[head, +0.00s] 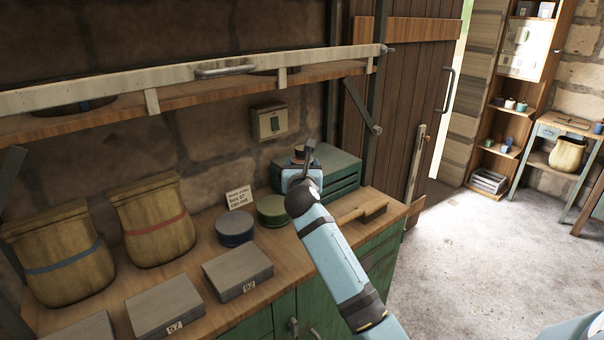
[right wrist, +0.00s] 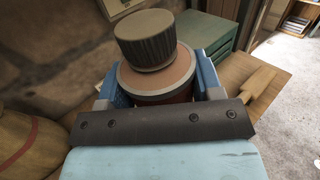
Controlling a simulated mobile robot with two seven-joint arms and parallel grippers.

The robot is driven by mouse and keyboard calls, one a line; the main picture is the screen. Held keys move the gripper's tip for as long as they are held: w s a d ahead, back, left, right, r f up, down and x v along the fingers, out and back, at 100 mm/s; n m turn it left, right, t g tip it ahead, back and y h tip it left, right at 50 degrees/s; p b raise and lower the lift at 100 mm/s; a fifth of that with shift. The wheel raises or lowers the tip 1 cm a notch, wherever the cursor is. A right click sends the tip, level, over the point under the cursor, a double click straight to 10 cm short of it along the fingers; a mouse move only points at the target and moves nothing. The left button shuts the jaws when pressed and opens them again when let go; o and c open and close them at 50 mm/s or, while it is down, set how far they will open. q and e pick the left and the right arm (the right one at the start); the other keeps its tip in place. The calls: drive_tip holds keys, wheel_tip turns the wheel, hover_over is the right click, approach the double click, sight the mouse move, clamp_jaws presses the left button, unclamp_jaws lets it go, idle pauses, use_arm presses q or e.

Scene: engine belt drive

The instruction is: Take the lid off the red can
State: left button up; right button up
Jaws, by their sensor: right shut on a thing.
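The red can (right wrist: 165,98) sits between the blue fingers of my right gripper (right wrist: 165,90), which is shut on it. In the right wrist view it has a dark red side, a tan top with a grey rim, and a dark ribbed lid (right wrist: 146,42) on top. In the head view, my right gripper (head: 301,168) is at the back of the bench, in front of the green drawer box. Only the can's top and lid (head: 301,150) show there. Its base is hidden, so I cannot tell whether it rests on the bench. My left gripper is not in view.
A blue tin (head: 235,228) and a green tin (head: 272,210) stand left of my right gripper. A card (head: 239,198) stands behind them. A green drawer box (head: 340,175) is behind the gripper. Grey boxes (head: 238,271) and sacks (head: 152,220) fill the bench's left.

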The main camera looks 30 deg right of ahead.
drive_tip(key=o, duration=0.4)
drive_tip(key=c, duration=0.4)
drive_tip(key=s+a+f+n+t+y+p, duration=0.1)
drive_tip(key=s+a+n+y+p, duration=0.1)
drive_tip(key=s+a, duration=0.4)
drive_tip(key=s+a+f+n+t+y+p, duration=0.1)
drive_tip(key=s+a+f+n+y+p, duration=0.1)
drive_tip(key=s+a, duration=0.5)
drive_tip(key=s+a+f+n+t+y+p, duration=0.1)
drive_tip(key=s+a+y+p, duration=0.3)
drive_tip(key=s, duration=0.5)
drive_tip(key=shift+s+a+f+n+y, duration=0.1)
drive_tip(key=shift+a+f+n+y, duration=0.2)
drive_tip(key=shift+a+n+y, duration=0.25)
drive_tip(key=shift+s+a+f+n+y, duration=0.1)
drive_tip(key=shift+a+f+n+y, duration=0.3)
drive_tip(key=shift+a, duration=0.25)
